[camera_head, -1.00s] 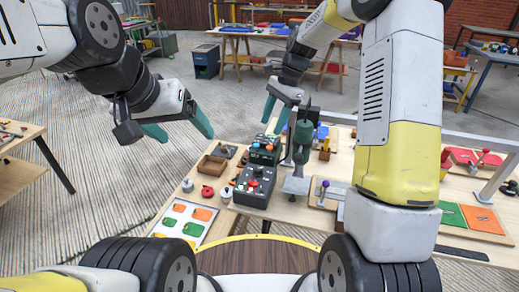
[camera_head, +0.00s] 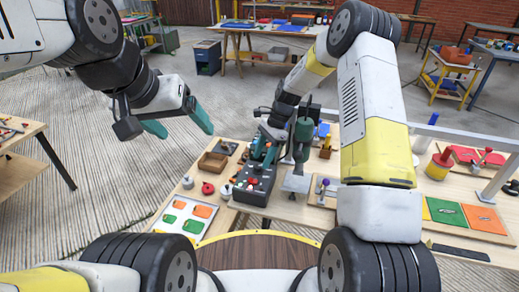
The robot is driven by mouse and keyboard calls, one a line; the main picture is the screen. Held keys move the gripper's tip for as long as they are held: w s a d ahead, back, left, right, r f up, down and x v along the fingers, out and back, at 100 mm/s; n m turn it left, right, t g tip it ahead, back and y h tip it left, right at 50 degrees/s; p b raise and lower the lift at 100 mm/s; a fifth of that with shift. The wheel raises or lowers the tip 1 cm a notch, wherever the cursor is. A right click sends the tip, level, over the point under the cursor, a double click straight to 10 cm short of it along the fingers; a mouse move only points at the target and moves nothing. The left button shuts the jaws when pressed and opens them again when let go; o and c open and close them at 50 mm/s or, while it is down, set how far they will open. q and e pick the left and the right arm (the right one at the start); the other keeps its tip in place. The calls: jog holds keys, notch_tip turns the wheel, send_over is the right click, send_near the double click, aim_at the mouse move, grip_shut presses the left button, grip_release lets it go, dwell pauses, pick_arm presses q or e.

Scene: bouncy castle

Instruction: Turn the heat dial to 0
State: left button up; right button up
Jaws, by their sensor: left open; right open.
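A dark grey control box (camera_head: 251,195) with red and pale controls on top stands on the wooden workbench near the middle of the head view. I cannot tell which control is the heat dial; the markings are too small. My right gripper (camera_head: 262,154) is open, its teal fingers pointing down at the back part of the box and hiding some of it. I cannot tell whether it touches a control. My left gripper (camera_head: 182,127) is open and empty, in the air over the floor left of the bench.
A green stand (camera_head: 301,140) is close right of my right gripper. A wooden tray (camera_head: 212,163), a red knob-like piece (camera_head: 208,188) and a board of coloured tiles (camera_head: 185,217) lie left of the box. Open floor lies at the left.

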aim_at(258, 169)
jog(key=shift+x, duration=1.3)
grip_shut()
